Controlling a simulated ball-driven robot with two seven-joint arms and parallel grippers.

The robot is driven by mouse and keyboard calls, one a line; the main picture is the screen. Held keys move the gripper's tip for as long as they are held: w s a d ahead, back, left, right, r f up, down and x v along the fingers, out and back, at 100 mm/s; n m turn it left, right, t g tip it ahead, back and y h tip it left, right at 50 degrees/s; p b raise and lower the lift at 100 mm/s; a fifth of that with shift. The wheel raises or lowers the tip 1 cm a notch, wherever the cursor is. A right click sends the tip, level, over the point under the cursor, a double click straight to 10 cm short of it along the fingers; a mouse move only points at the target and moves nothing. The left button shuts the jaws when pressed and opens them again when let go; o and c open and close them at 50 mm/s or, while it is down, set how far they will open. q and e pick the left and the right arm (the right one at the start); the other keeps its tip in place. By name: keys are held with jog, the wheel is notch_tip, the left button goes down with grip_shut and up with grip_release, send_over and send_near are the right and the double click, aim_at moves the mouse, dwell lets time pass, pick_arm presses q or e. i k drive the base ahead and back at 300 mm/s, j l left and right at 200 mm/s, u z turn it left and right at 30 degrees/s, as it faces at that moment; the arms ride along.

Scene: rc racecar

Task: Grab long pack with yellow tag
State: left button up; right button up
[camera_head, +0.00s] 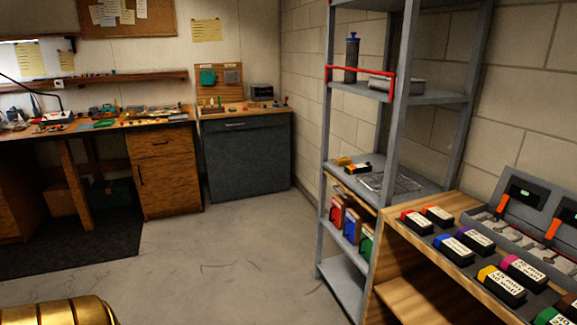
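A long black pack with a yellow tag (502,287) and a white label lies on the wooden bench at the lower right. It sits beside a similar pack with a pink tag (523,273).
Packs with red (412,222), orange, blue (453,250) and purple tags share the bench (392,228). Grey charger-like units stand behind them. A grey metal shelf (384,130) stands just left of the bench. The concrete floor (235,250) in the middle is clear.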

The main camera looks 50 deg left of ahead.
aim_at(359, 168)
jog(key=u, duration=1)
jog(key=z, duration=0.45)
jog(key=i+j+z, duration=0.25)
jog(key=j+z, duration=0.25)
jog(key=i+j+z, duration=0.2)
jog(key=j, duration=0.25)
jog(key=j+z, duration=0.25)
jog(key=i+j, duration=0.05)
jog(key=j, duration=0.05)
